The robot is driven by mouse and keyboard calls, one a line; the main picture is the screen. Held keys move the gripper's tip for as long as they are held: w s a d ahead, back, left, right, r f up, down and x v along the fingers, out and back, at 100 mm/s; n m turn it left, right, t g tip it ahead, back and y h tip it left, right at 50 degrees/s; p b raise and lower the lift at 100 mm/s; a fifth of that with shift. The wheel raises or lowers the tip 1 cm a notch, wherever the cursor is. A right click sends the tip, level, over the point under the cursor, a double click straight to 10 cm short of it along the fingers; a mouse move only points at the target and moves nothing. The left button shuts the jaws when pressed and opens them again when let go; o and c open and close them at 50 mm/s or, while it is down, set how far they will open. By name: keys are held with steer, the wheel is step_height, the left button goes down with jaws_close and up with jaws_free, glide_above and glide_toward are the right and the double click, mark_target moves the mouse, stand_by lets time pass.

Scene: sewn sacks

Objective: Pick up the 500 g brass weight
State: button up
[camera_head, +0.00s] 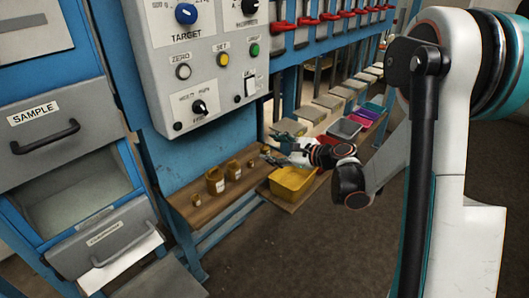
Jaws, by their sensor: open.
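Several brass weights stand in a row on a brown wooden shelf (188,205). The largest brass weight (215,181) has a pale label too small to read. Smaller brass weights stand at the left end (196,200) and to the right of the largest, one (233,170) with a pale label and another (250,163) further along. I cannot tell which one is marked 500 g. My gripper (269,146) is open, pointing left above the right end of the row, apart from the largest weight. Something brass-coloured shows beside its fingers, partly hidden.
A yellow bin (291,182) sits just below my gripper. Grey, red and purple trays (344,129) continue to the right. A grey control box (205,60) with knobs overhangs the shelf's back. An open sample drawer (75,187) is at the left.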

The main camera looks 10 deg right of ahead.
mark_target(269, 149)
steer(key=w+d+f+m+t+b, duration=0.2)
steer(key=w+d+f+m+t, duration=0.1)
steer(key=d+f+m, duration=0.6)
steer(key=shift+n+y, duration=0.4)
steer(key=shift+n, duration=0.1)
steer(key=x, duration=0.5)
steer(key=a+f+p+x, duration=0.1)
steer(key=x, duration=0.2)
steer(key=shift+s+a, duration=0.1)
steer(key=shift+a, duration=0.05)
steer(key=shift+w+d+r+b+x, duration=0.1)
steer(key=shift+b+x, duration=0.3)
steer(key=shift+x, duration=0.6)
steer(key=shift+w+d+r+b+x, duration=0.15)
steer(key=shift+b+x, duration=0.25)
steer(key=shift+x, duration=0.6)
steer(key=shift+d+r+b+x, duration=0.1)
steer(key=shift+b+x, duration=0.3)
steer(key=shift+x, duration=0.6)
jaws_close()
